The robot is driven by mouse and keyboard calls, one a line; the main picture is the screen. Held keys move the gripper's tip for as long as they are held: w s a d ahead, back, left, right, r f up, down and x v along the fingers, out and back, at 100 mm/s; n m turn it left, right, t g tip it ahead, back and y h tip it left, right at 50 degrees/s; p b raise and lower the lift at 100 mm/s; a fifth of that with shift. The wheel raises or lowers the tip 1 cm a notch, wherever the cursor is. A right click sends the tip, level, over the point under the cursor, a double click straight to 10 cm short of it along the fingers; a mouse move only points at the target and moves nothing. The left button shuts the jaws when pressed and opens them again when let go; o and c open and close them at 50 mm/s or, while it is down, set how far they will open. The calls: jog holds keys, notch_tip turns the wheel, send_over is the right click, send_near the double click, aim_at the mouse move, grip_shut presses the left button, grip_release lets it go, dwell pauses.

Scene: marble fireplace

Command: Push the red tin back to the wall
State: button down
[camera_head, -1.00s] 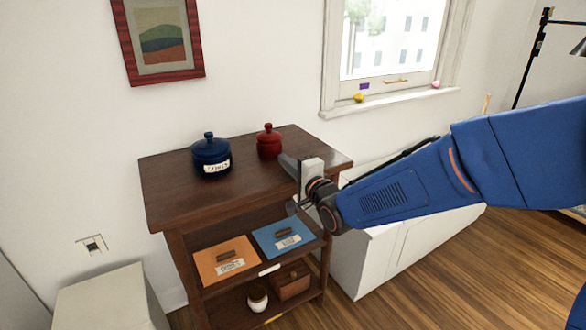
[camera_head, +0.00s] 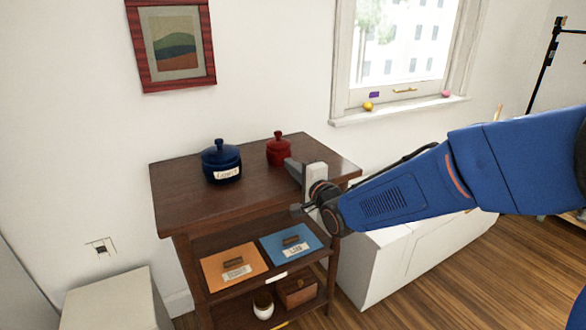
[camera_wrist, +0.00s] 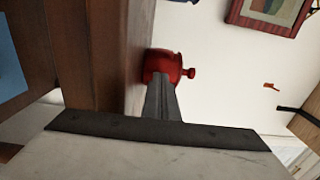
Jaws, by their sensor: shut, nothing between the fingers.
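The red tin (camera_head: 279,152), with a knobbed lid, stands upright on the dark wooden cabinet top (camera_head: 217,204), towards the back near the wall. In the wrist view the red tin (camera_wrist: 160,66) lies just beyond my fingertips, its lower part partly hidden by them. My gripper (camera_head: 289,162) is shut and empty, in front of the tin and slightly to its right. In the wrist view the shut fingers (camera_wrist: 160,88) point at the tin. I cannot tell whether they touch it. The wall (camera_head: 270,60) rises behind the cabinet.
A blue labelled jar (camera_head: 221,163) stands left of the red tin on the same top. Shelves below hold an orange card (camera_head: 222,272), a blue card (camera_head: 290,243), a small white-and-brown jar (camera_head: 263,305) and a wooden box (camera_head: 297,289). A white chest (camera_head: 385,265) stands at the right.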

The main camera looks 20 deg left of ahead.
jog(key=shift+x, duration=1.25)
jog(key=shift+d, duration=0.1)
jog(key=shift+v, duration=1.65)
jog(key=v, duration=1.4)
jog(key=shift+s, duration=0.1)
